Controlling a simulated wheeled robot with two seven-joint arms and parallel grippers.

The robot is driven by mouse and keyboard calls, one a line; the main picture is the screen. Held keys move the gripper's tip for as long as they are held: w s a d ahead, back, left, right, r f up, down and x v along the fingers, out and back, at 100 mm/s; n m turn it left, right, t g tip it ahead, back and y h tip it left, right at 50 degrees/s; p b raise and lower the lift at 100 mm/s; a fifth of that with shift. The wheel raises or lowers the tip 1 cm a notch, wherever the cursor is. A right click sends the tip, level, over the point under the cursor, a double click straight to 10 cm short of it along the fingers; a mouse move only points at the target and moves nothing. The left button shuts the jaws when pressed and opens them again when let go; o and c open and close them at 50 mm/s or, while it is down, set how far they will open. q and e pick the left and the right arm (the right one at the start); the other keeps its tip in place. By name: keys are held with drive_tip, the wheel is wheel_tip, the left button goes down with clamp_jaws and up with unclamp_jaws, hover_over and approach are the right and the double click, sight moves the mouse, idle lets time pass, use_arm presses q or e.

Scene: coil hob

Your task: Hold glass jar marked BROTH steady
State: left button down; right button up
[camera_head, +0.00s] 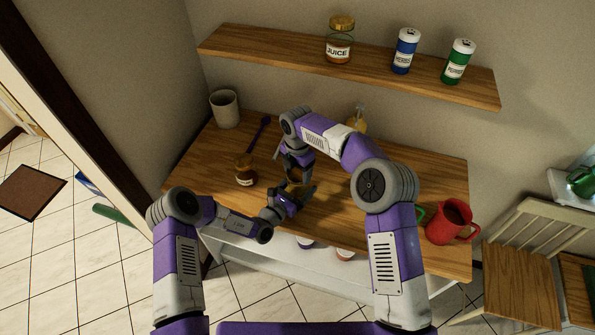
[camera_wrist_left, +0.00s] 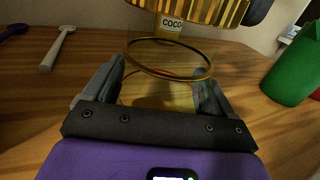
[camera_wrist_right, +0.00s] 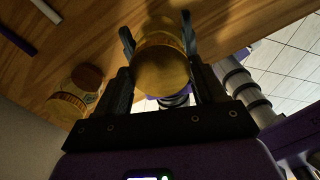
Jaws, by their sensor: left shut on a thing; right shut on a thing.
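A glass jar (camera_wrist_left: 165,95) stands between the fingers of my left gripper (camera_head: 299,194), which is shut on it. Its round rim shows open in the left wrist view. No BROTH mark is readable. My right gripper (camera_head: 297,165) comes down from above and is shut on a gold lid (camera_wrist_right: 160,70). In the left wrist view the lid (camera_wrist_left: 190,10) is above the rim with a gap between them. In the head view the grippers largely hide the jar.
A COCO jar (camera_wrist_left: 172,24) stands behind. A shelf (camera_head: 270,50) holds JUICE and two shakers.

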sight(298, 174)
use_arm(q)
drive_tip(key=shift+f, duration=0.1)
use_arm(e)
drive_tip(key=shift+r, duration=2)
use_arm(q)
unclamp_jaws()
